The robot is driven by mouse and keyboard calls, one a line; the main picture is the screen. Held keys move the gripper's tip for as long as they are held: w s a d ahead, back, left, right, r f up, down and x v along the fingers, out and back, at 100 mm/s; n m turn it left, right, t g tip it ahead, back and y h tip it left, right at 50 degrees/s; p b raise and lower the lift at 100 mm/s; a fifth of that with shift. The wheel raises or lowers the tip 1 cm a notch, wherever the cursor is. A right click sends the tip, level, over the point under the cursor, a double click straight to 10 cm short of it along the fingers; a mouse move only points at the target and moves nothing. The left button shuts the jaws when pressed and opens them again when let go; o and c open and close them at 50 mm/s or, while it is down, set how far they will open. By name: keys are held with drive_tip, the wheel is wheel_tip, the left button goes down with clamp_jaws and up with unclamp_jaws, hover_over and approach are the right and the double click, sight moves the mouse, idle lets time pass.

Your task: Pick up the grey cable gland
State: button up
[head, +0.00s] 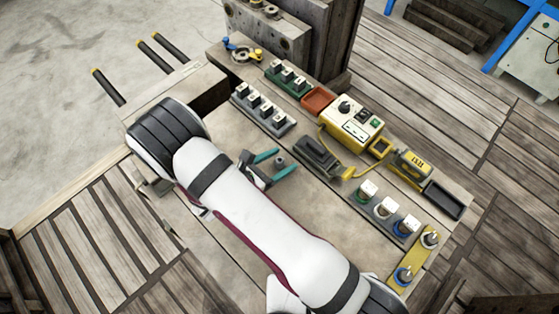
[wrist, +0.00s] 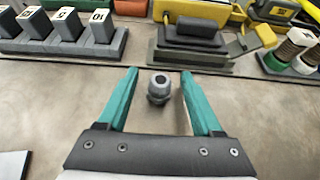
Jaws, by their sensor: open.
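The grey cable gland (wrist: 159,88) stands upright on the bare tabletop, with a dark hole in its top. In the head view the gland (head: 281,162) is a small grey piece just by the teal fingertips. My gripper (wrist: 158,78) is open, with one teal finger on each side of the gland and a gap on both sides. In the head view my gripper (head: 276,164) is low over the middle of the board. The fingers hold nothing. I cannot tell how high the fingertips are above the surface.
A dark grey block on a base (head: 317,155) stands just beyond the gland. A rack of numbered grey blocks (head: 262,110) is at the back left. A yellow control box (head: 351,119), a red tray (head: 317,99) and coloured-ringed pieces (head: 386,208) lie further right. The board around the gland is clear.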

clamp_jaws()
idle(0.4)
